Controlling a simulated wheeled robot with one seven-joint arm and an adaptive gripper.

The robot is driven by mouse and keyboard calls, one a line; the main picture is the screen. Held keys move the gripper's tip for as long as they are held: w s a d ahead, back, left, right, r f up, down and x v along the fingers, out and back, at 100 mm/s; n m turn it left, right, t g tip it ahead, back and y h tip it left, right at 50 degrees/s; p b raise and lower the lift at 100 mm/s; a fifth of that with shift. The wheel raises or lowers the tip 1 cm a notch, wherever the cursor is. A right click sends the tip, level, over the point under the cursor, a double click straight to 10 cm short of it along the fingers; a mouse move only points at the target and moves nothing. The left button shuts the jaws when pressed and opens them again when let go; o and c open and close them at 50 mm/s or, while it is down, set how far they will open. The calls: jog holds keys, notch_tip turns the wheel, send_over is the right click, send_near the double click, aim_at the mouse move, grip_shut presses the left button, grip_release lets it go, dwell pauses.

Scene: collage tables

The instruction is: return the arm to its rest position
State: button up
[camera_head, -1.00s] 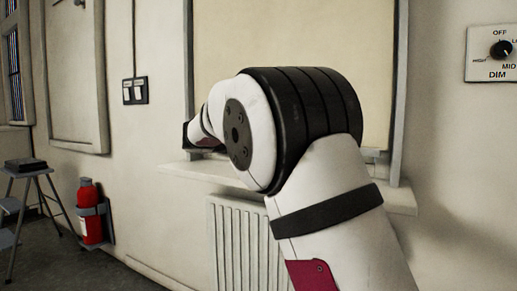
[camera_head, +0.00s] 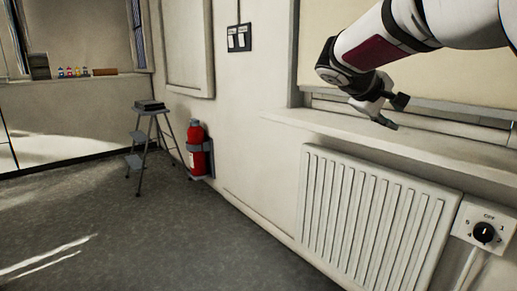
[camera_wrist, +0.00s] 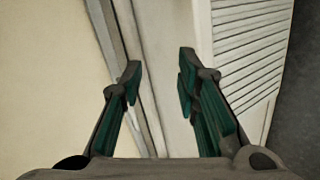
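My gripper (camera_head: 388,112) hangs at the end of my arm at the upper right of the head view, in front of the window sill. In the wrist view my gripper (camera_wrist: 158,78) has its two fingers spread apart. Nothing is between them except the view of the sill and wall behind. My arm reaches in from the upper right corner of the head view.
A window sill (camera_head: 400,143) and a white radiator (camera_head: 370,215) are close to my gripper. A dial box (camera_head: 484,225) sits beside the radiator. A red extinguisher (camera_head: 196,145) hangs on the wall near a step stool (camera_head: 149,108). The grey floor (camera_head: 130,235) at left is clear.

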jog(key=s+a+f+m+g+y, duration=0.1)
jog(key=s+f+m+g+y, duration=0.15)
jog(key=s, duration=0.75)
jog(key=s+a+f+m+g+y, duration=0.15)
jog(key=s+f, duration=0.25)
jog(key=s, duration=0.7)
jog(key=s+a+f+g+y, duration=0.15)
jog(key=s+a+f, duration=0.25)
jog(key=s, duration=0.4)
jog(key=s+a+f+m+y, duration=0.1)
jog(key=s+a+f+y, duration=0.25)
jog(key=s, duration=0.55)
jog(key=s+a+f+g+y, duration=0.1)
jog(key=s+a+f, duration=0.35)
jog(key=s, duration=0.35)
notch_tip(320, 180, up, 35)
jog(key=t+p, duration=0.4)
jog(key=p, duration=2.9)
jog(key=shift+w+d+f, duration=0.2)
jog(key=shift+w+d, duration=0.1)
jog(key=shift+d, duration=0.05)
jog(key=shift+t, duration=0.25)
